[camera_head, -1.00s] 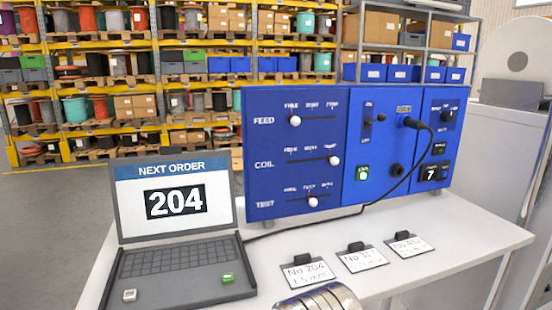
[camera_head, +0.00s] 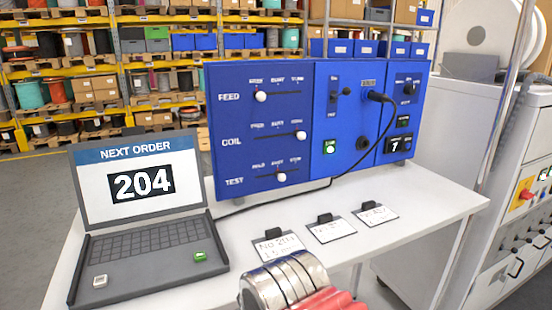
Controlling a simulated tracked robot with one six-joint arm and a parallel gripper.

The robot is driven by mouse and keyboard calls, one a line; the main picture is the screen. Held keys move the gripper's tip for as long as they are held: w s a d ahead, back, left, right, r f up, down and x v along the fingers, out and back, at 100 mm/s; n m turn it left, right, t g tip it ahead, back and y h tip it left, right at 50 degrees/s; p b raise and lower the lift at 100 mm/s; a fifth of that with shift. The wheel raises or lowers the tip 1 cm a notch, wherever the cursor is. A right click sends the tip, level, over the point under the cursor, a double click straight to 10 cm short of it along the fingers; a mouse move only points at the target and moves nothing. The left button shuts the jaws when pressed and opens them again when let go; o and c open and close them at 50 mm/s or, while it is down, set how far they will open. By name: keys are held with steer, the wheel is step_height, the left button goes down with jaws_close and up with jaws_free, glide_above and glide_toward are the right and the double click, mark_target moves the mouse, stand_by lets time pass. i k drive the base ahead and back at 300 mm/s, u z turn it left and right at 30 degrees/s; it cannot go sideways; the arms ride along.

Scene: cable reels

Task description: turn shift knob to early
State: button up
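The blue control panel (camera_head: 262,118) stands at the back of the white table. On its right section, near the top, is a dark rotary knob (camera_head: 408,91) with small labels around it; I cannot read them, so I cannot confirm that it is the shift knob or tell its setting. A silver banded cylinder with red parts, apparently my arm, shows at the bottom edge, well short of the panel. My gripper's fingertips do not show.
An open laptop (camera_head: 140,185) showing order 204 stands at the left. Three tags (camera_head: 330,229) lie before the panel. A black cable (camera_head: 391,130) loops from the panel's middle section across its front. A white cabinet (camera_head: 475,120) stands at the right. Some tabletop is clear.

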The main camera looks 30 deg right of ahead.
mark_target(409, 89)
steer(key=z, duration=1.75)
